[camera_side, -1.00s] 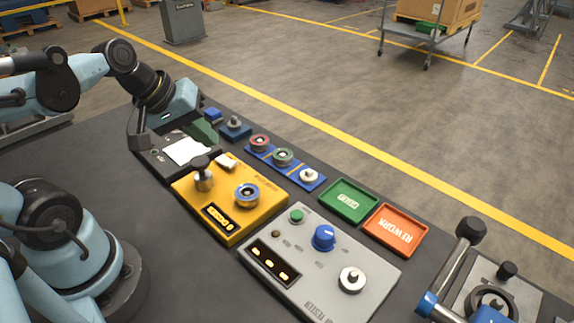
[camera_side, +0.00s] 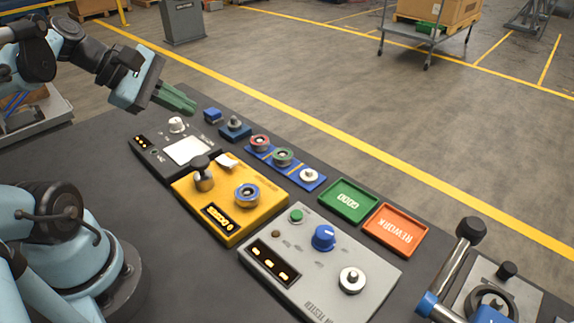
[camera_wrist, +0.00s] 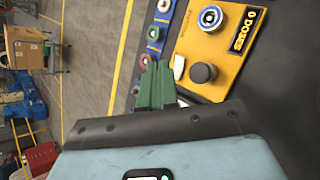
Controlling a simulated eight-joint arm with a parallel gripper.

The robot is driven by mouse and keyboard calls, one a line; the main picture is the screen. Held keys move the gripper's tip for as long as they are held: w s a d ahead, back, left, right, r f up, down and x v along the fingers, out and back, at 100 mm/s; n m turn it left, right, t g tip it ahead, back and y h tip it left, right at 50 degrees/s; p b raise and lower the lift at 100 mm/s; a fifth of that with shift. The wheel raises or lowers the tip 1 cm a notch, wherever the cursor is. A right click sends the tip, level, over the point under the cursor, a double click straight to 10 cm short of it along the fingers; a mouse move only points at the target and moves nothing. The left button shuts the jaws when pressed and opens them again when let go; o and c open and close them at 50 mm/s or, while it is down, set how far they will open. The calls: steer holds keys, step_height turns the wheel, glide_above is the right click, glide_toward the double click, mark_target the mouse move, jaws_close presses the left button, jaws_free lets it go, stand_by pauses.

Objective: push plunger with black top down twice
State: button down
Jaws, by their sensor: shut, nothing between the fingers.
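The plunger with the black top (camera_side: 202,170) stands upright on the left part of the yellow dosing box (camera_side: 226,196). Its black knob (camera_wrist: 203,73) also shows in the wrist view, on the yellow box (camera_wrist: 226,54) to the right of my fingers. The box's display (camera_wrist: 243,29) reads "0 DOSES". My gripper (camera_side: 180,99) has green fingers, shut and empty, and is raised above and behind the black-and-white device, apart from the plunger. The green fingers (camera_wrist: 155,86) show in the middle of the wrist view.
A black device with a white pad (camera_side: 187,151) stands left of the yellow box. A grey tester (camera_side: 318,262) is on its right. A blue rack with several rotors (camera_side: 284,160), a green tray (camera_side: 348,201) and an orange tray (camera_side: 394,229) lie behind.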

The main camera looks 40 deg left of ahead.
steer(key=shift+f, duration=0.1)
glide_toward(202, 160)
steer(key=shift+w+d+f, duration=0.4)
steer(key=shift+w, duration=0.45)
steer(key=shift+w+d+f, duration=0.4)
steer(key=shift+w, duration=0.45)
steer(key=shift+w+d+f, duration=0.4)
steer(key=shift+w+d, duration=0.05)
steer(key=shift+w, duration=0.4)
steer(key=shift+f, duration=0.2)
steer(key=shift+f, duration=0.25)
steer(key=shift+f, duration=1.15)
stand_by(1.2)
steer(key=shift+r, duration=1.6)
steer(key=shift+r, duration=0.1)
steer(key=shift+r, duration=2.4)
